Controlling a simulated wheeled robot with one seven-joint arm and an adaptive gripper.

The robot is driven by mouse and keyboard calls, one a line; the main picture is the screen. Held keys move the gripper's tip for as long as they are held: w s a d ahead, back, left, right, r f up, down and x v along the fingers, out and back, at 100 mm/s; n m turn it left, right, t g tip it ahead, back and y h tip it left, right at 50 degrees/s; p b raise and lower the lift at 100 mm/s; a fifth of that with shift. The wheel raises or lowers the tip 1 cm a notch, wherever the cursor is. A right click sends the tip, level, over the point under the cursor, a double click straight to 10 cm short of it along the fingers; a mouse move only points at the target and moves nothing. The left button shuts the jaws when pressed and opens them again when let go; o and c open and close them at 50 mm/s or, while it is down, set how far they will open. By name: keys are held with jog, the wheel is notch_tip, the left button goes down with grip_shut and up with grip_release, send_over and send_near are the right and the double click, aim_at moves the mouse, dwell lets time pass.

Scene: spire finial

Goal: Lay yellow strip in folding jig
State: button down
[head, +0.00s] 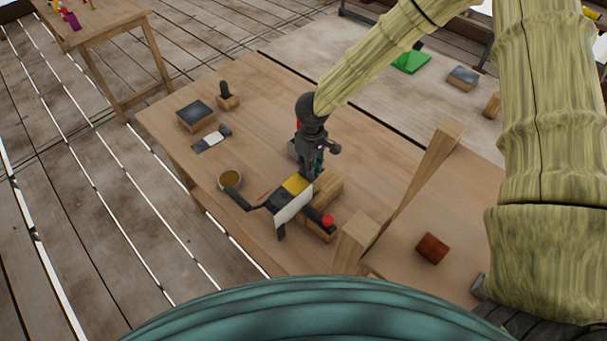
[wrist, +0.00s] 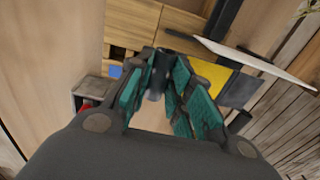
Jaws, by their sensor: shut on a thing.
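The folding jig (head: 328,190) stands on the wooden table, with wooden blocks, dark bars, a white plate (head: 293,206) and a red knob (head: 327,220). The yellow strip (head: 296,185) shows as a flat patch beside a dark grey surface at the jig. It also shows in the wrist view (wrist: 207,78), partly behind my fingers. I cannot tell how it is seated. My gripper (head: 312,172) is low over the jig, right beside the yellow patch. In the wrist view, its teal-padded fingers close around a dark round post (wrist: 158,76); the post's lower end is hidden.
A dark-topped block (head: 195,115), a small stamp-like tool (head: 227,97) and a flat tool (head: 212,138) lie farther back. Wooden posts (head: 355,243) rise at the right, near a red-brown block (head: 432,248). The table's back is mostly clear.

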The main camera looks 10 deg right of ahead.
jog(key=shift+a+f+b, duration=0.1)
jog(key=shift+f+b, duration=0.2)
jog(key=shift+f, duration=0.1)
notch_tip(320, 180, down, 3)
jog(key=b, duration=0.3)
jog(key=shift+r, duration=0.2)
jog(key=shift+r, duration=0.1)
jog(key=shift+f, duration=0.25)
jog(key=shift+s+f, duration=0.15)
